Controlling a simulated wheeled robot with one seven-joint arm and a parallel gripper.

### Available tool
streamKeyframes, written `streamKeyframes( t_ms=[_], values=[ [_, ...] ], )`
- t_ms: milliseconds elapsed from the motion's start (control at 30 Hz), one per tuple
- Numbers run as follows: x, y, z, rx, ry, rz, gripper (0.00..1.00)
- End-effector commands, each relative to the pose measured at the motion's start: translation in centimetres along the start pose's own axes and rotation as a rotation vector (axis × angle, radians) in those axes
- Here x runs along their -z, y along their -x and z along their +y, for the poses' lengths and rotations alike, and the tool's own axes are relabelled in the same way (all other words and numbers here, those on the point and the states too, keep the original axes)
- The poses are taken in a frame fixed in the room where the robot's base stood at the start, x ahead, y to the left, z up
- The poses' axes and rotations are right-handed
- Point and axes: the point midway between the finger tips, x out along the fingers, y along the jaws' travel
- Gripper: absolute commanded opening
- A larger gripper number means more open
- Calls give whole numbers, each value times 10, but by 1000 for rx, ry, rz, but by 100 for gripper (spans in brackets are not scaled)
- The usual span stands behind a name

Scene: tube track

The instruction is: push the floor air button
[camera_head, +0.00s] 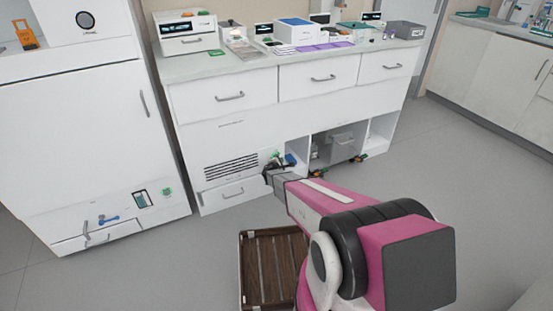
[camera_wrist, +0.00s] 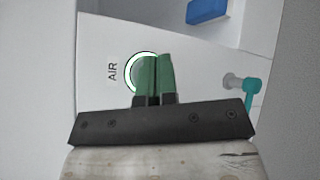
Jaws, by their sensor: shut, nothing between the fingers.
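The air button (camera_wrist: 128,72) is a round button with a lit pale ring, on a white panel in the wrist view. The label "AIR" stands to its left. My gripper (camera_wrist: 155,62) has its two green fingers closed together with nothing between them. The fingertips overlap the right and lower part of the button and hide it. I cannot tell whether they touch it. In the head view, my gripper (camera_head: 270,166) is low at the front of the white counter unit (camera_head: 240,135), right of its vent grille; the button cannot be made out there.
In the wrist view, a teal-handled valve (camera_wrist: 249,86) is right of the fingers and a blue object (camera_wrist: 207,10) is above. In the head view, a brown slatted crate (camera_head: 268,268) stands on the floor below my arm. The grey floor at right is clear.

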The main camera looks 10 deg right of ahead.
Motion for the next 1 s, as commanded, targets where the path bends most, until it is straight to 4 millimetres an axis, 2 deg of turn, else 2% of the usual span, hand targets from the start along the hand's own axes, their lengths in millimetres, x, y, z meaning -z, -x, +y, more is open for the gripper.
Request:
streamKeyframes(
  t_ms=[267,800,1000],
  values=[
    [-3,4,-3,0,1,0,0],
    [-27,36,-26,1,1,0,0],
    [-31,42,-30,0,0,0,0]
  ],
)
